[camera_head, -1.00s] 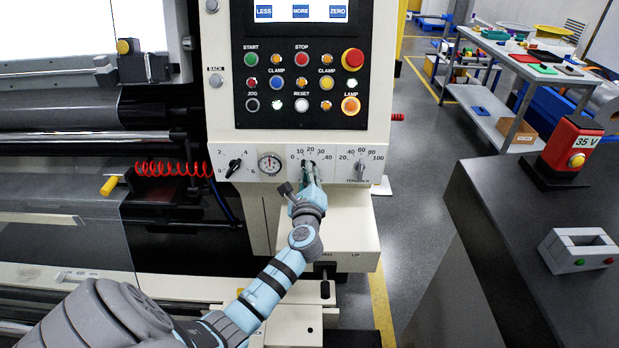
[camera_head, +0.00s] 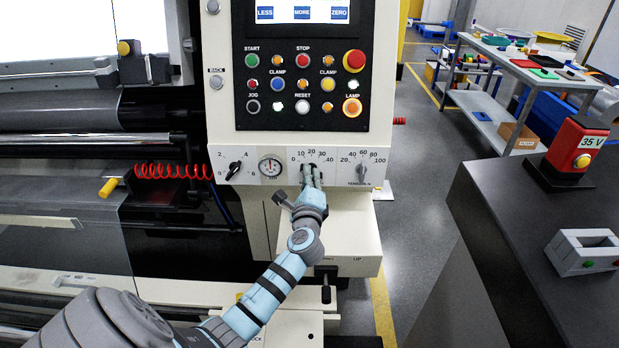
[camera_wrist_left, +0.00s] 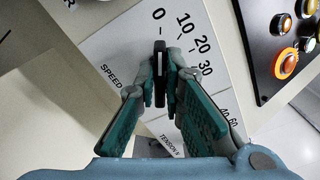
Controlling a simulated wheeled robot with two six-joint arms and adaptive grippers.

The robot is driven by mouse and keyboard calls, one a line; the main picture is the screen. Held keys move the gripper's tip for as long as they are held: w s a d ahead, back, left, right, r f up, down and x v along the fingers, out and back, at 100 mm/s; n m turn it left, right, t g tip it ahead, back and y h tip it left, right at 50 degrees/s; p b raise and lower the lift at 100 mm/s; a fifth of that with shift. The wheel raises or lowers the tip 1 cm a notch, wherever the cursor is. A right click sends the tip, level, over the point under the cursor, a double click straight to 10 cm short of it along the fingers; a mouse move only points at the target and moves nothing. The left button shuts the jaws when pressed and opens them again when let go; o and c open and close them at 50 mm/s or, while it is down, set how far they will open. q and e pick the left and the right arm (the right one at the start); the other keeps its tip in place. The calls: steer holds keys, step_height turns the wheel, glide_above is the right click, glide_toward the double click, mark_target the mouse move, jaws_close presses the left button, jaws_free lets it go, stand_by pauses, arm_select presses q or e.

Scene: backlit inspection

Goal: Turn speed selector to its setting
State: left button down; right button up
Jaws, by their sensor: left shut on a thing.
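The speed selector (camera_wrist_left: 160,66) is a narrow dark knob on a white scale plate, under the 0 to 40 scale in the head view. In the left wrist view the label SPEED is beside it, and its upper end points roughly towards the 0 mark. My left gripper (camera_wrist_left: 160,80) is shut on the knob, one finger on each side. In the head view the left gripper (camera_head: 312,180) reaches up to the panel from below and partly hides the knob. My right gripper is in neither view.
Left of the selector are a round gauge (camera_head: 271,165) and a black knob (camera_head: 234,167) on a 2 to 6 scale. The tension knob (camera_head: 361,172) is close on the right. Above is a button panel (camera_head: 303,85). A dark bench (camera_head: 500,230) stands at the right.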

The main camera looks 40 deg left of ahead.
arm_select(q)
steer(key=c, duration=1.7)
jaws_free()
steer(key=shift+s, duration=0.1)
steer(key=v, duration=1.2)
